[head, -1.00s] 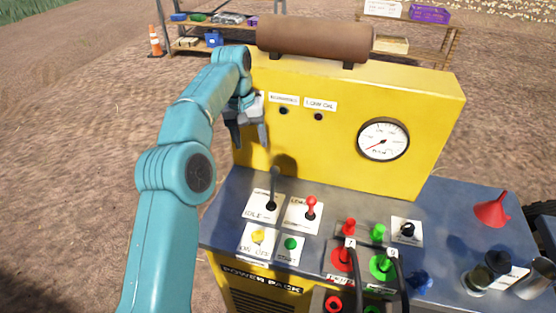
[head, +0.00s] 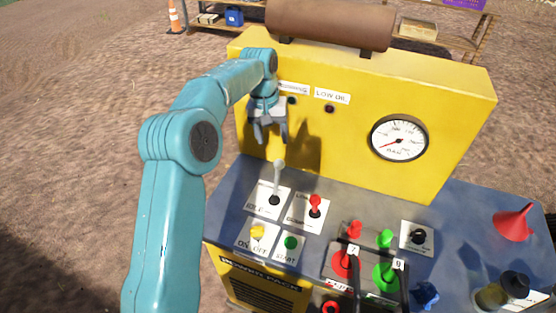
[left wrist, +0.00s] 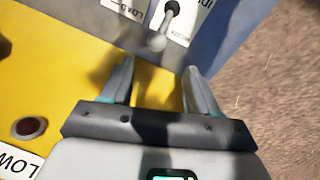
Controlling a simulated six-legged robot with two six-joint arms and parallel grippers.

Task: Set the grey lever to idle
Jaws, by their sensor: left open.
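The grey lever (head: 277,182) stands up from a white plate marked IDLE (head: 257,207) on the power pack's panel. In the left wrist view the grey lever (left wrist: 164,25) shows its round knob just beyond my fingertips, not between them. My left gripper (head: 270,138) is open and empty, pointing down above the lever and apart from it. It also shows in the left wrist view (left wrist: 160,72). My right gripper is not in view.
A red lever (head: 315,204) stands just right of the grey one. A yellow switch (head: 257,231) and green button (head: 290,242) sit in front. The yellow upright panel (head: 350,100) with a gauge (head: 399,139) rises behind. A red funnel (head: 514,222) stands at right.

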